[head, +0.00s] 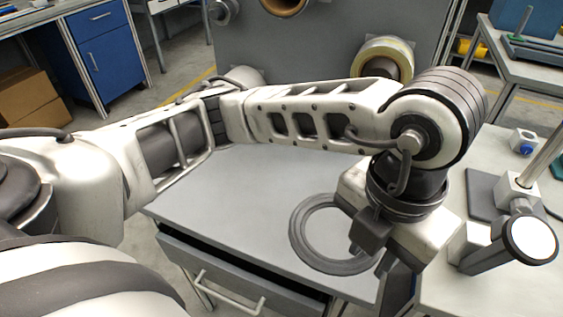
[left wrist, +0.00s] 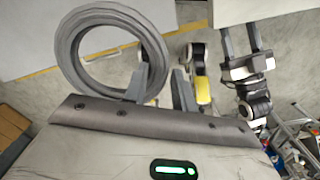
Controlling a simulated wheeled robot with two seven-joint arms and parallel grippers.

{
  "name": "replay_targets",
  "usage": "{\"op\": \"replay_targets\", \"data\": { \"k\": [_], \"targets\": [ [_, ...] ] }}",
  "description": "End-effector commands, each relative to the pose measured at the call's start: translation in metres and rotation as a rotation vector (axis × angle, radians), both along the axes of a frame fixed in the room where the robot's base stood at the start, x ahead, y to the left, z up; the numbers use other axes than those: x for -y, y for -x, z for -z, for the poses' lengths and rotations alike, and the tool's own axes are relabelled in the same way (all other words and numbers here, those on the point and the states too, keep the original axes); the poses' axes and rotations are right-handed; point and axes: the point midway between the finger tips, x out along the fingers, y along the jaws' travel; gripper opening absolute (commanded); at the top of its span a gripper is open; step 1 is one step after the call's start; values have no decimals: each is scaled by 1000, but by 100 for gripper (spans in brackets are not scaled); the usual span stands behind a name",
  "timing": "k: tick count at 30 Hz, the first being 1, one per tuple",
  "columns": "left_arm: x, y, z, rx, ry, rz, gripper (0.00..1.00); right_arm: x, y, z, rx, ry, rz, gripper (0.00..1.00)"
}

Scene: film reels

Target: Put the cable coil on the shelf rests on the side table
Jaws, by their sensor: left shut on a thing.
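The cable coil, a grey ring, hangs from my left gripper (head: 372,246) in the head view, above the grey table top. The coil (head: 305,237) is seen nearly face on. In the left wrist view the coil (left wrist: 68,50) stands at the left, its lower right rim at a finger of my left gripper (left wrist: 162,85), which is shut on it. What looks like my right gripper (left wrist: 241,42) shows at the upper right there, fingers apart and empty. No rests that I can make out for sure show on the pale side table (head: 440,285).
The grey table (head: 245,190) has an open drawer (head: 230,272). On the pale table stand a rod on a base (head: 517,190) and a dark cylinder with a white face (head: 530,240). A grey panel (head: 320,45) with rolls stands behind. A blue cabinet (head: 105,55) is at the back left.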

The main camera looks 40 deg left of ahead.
Motion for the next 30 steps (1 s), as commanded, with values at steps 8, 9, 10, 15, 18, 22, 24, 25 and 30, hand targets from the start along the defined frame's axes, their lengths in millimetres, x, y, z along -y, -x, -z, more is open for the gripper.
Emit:
{"op": "replay_targets", "data": {
  "k": [8, 9, 10, 15, 18, 22, 24, 25, 30],
  "targets": [
    [-21, -11, 12, -2, -2, -99, 4, 0, 0, 3, 1, 1, -2, 52],
    [-29, -16, 17, -3, -1, -100, 4, 0, 0, 4, 1, 1, -2, 52],
    [-36, -20, 21, -4, -1, -101, 4, 0, 0, 4, 2, 2, -2, 52],
    [-72, -43, 38, -2, -4, -99, 4, 0, 0, 4, 5, 3, -3, 52],
    [-87, -53, 57, -3, -4, -95, 4, 0, 0, 6, 7, 2, -3, 52],
    [-101, -63, 77, 0, -2, -93, 4, 0, 0, 5, 10, 2, -3, 52],
    [-105, -66, 84, 0, -1, -91, 4, 0, 0, 5, 11, 1, -3, 52],
    [-107, -67, 86, 1, -1, -90, 4, 0, 0, 4, 13, 2, -4, 52],
    [-111, -71, 93, 2, 1, -90, 4, -1, 0, 3, 16, 1, -4, 52]
  ]
}}
